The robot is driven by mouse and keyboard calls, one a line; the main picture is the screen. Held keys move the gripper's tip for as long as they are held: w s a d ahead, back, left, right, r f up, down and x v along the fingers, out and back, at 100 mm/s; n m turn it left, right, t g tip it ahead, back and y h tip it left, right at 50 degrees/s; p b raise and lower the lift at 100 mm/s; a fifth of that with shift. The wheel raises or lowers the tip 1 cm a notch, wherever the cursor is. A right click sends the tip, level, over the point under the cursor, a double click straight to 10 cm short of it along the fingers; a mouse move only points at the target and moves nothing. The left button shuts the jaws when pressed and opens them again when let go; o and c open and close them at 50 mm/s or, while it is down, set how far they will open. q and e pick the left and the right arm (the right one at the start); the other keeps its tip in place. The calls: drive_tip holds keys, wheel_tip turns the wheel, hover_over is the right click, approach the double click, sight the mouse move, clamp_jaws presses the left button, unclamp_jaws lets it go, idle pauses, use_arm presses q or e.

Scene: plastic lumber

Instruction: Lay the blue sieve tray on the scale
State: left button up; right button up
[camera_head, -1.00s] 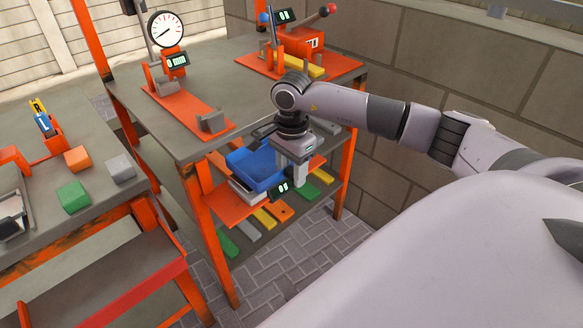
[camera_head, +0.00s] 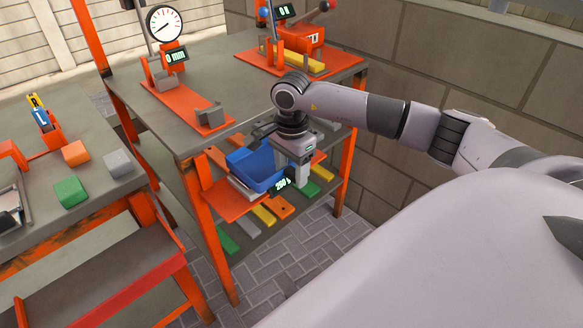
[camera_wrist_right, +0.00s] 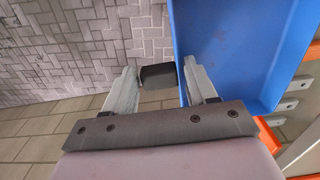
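The blue sieve tray (camera_head: 254,166) is on the scale on the lower shelf of the middle bench; it looks somewhat tilted. The scale's pale platform (camera_head: 242,189) shows under the tray's left side, and its display (camera_head: 281,185) shows a number that looks like 250. My right gripper (camera_head: 298,176) is at the tray's right side. In the right wrist view my right gripper (camera_wrist_right: 160,86) has its fingers wide apart, one over the tray (camera_wrist_right: 225,45) and one outside its edge. A dark block (camera_wrist_right: 158,76) shows between them. My left gripper is out of view.
The bench top (camera_head: 215,75) above the shelf carries a dial gauge (camera_head: 165,23) and an orange fixture (camera_head: 300,60). Coloured planks (camera_head: 263,214) lie on the bottom shelf. An orange bench post (camera_head: 200,215) stands left of the scale. Another bench with blocks is at left.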

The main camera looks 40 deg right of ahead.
drive_tip(key=shift+o, duration=0.9)
wheel_tip(320, 180, up, 6)
drive_tip(key=shift+r, duration=0.65)
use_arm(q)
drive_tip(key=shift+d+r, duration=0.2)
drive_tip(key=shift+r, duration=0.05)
